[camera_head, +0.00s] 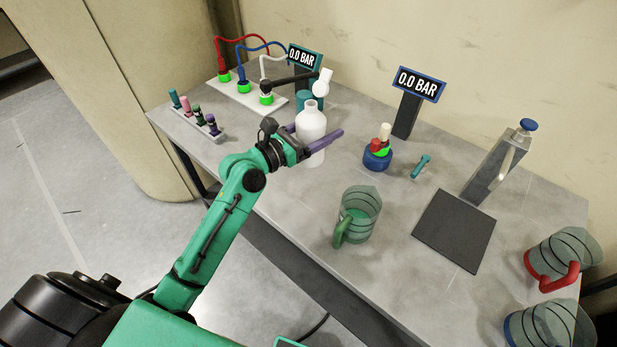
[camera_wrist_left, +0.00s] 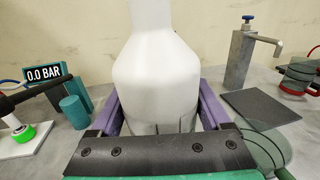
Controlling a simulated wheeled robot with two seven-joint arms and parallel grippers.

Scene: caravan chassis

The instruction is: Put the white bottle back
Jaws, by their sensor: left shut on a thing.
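The white bottle (camera_head: 311,127) stands upright at the left-middle of the grey table, near its front edge. My left gripper (camera_head: 318,142) is shut on it, with a purple finger along each side of the body. In the left wrist view the bottle (camera_wrist_left: 158,75) fills the middle, between the two purple fingers (camera_wrist_left: 158,115). I cannot tell whether its base touches the table. My right gripper is not in view.
Behind the bottle are a teal cylinder (camera_head: 304,98) and a white rack with coloured hoses (camera_head: 243,93). A green-handled jug (camera_head: 358,213) stands to the right, near a dark mat (camera_head: 454,230). A blue-based valve (camera_head: 377,157) stands between. The table's front middle is mostly clear.

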